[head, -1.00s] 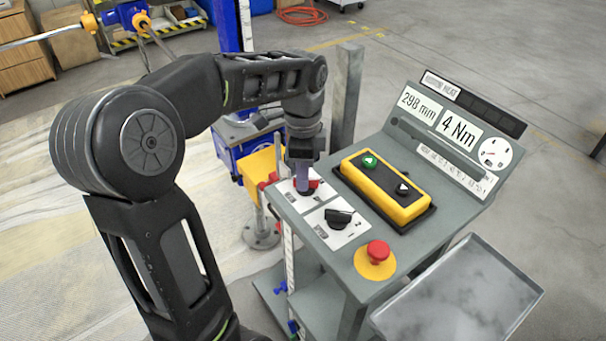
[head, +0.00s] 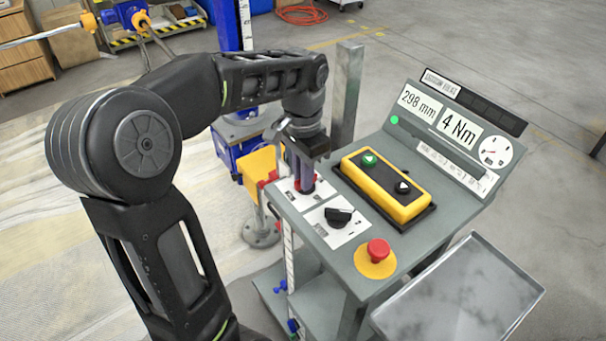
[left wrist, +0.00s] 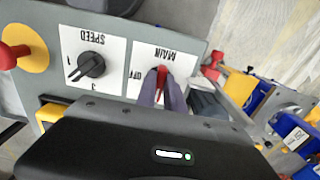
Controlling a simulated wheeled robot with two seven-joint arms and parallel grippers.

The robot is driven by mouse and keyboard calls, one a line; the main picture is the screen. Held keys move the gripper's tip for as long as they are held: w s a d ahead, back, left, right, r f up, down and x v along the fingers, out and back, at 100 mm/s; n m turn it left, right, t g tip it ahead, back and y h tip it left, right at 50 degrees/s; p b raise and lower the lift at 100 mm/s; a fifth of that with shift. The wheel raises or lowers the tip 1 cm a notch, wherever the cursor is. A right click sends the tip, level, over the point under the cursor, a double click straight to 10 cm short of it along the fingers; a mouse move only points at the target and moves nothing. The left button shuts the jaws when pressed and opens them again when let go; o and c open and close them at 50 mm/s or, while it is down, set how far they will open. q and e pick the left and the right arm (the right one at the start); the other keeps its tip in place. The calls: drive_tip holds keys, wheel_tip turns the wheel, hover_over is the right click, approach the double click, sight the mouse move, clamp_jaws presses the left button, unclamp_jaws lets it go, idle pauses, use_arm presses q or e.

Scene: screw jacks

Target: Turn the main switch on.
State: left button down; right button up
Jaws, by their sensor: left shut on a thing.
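The main switch is a red knob (left wrist: 163,76) on a white plate marked MAIN (left wrist: 185,62) at the console's edge. In the left wrist view the knob sits between my two fingertips and points roughly along them; the OFF mark is beside it. My left gripper (head: 304,186) reaches down onto the switch and is shut on the knob. In the head view the fingers mostly hide the knob. A green lamp (head: 394,119) is lit on the console's upright panel. My right gripper is in neither view.
Next to the switch is the black SPEED knob (head: 338,217). A yellow button box (head: 385,190) and a red emergency stop (head: 378,250) share the console top. A metal tray (head: 460,300) is at the lower right. A grey post (head: 346,95) stands behind.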

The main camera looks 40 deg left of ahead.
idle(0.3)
use_arm(q)
drive_tip(key=c, duration=1.4)
unclamp_jaws()
drive_tip(key=shift+c, duration=0.2)
drive_tip(key=shift+r, duration=0.55)
wheel_tip(320, 180, up, 6)
drive_tip(key=shift+f+p, duration=0.15)
drive_tip(key=shift+p, duration=0.3)
drive_tip(key=shift+r+p, duration=0.3)
drive_tip(key=shift+r, duration=0.25)
drive_tip(key=shift+f, duration=0.1)
